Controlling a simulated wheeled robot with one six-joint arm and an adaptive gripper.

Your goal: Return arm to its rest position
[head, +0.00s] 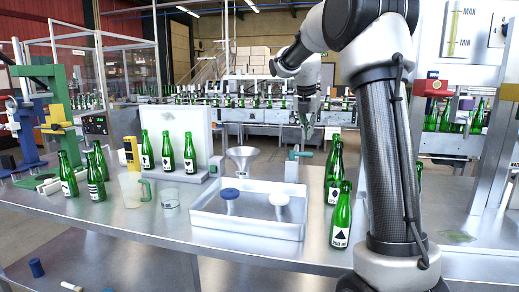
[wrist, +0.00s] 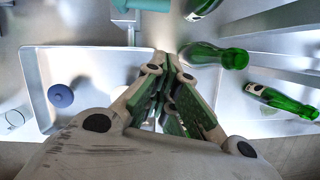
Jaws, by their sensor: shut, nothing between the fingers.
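My gripper (head: 306,128) points down in the head view, above the back right of the metal tray (head: 246,231). In the wrist view my gripper (wrist: 162,62) has its green-padded fingers together with nothing held. The tray (wrist: 40,100) lies below it and holds a blue-topped stamp-like piece (head: 229,194) and a white-topped one (head: 278,198). My arm's dark links fill the right of the head view and hide part of the bench.
Green bottles (head: 340,222) stand right of the tray, near my arm. More bottles (head: 167,152) stand by a white panel at left. A funnel (head: 242,158), a jug (head: 131,190) and a glass (head: 170,202) stand left and behind. The bench front (head: 130,228) has free room.

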